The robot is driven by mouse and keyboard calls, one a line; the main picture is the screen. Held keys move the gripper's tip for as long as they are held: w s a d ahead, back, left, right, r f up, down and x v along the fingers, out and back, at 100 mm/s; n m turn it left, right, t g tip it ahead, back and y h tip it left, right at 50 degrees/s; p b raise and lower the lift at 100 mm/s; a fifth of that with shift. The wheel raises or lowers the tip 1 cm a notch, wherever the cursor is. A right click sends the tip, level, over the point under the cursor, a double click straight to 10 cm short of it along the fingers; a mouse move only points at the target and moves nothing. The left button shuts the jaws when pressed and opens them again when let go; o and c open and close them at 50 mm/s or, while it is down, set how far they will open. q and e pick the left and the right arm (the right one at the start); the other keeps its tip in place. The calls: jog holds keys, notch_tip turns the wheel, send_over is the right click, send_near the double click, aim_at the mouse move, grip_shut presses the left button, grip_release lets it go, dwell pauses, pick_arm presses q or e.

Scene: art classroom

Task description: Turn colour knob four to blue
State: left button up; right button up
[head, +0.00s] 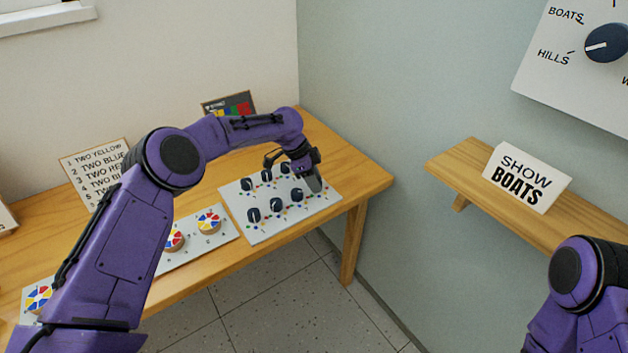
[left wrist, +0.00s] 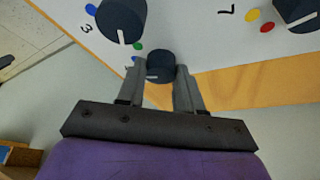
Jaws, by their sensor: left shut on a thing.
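A white panel (head: 236,200) with two rows of dark knobs lies on the wooden table, coloured dots around the knobs. My left gripper (head: 313,184) is at the panel's far right corner and hides part of the far row. In the left wrist view, my left gripper (left wrist: 160,82) is shut on a dark knob (left wrist: 160,62) near the panel's edge. Its white mark points toward the bottom of the picture. Its number does not show. A neighbouring knob (left wrist: 121,20) has a "3" beside it; another knob (left wrist: 298,12) is near a "7". My right gripper is out of view.
A panel with colour wheels (head: 209,222) lies left of the knobs. A list card (head: 95,170) and a coloured card (head: 230,104) stand behind. A shelf (head: 458,172) with a "SHOW BOATS" sign (head: 526,178) and a wall dial (head: 605,43) are at right.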

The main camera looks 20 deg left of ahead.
pick_arm(q)
jog(key=o, duration=1)
jog(key=shift+o, duration=0.2)
jog(key=b+v, duration=0.1)
jog(key=v, duration=0.9)
jog(key=shift+r, duration=0.25)
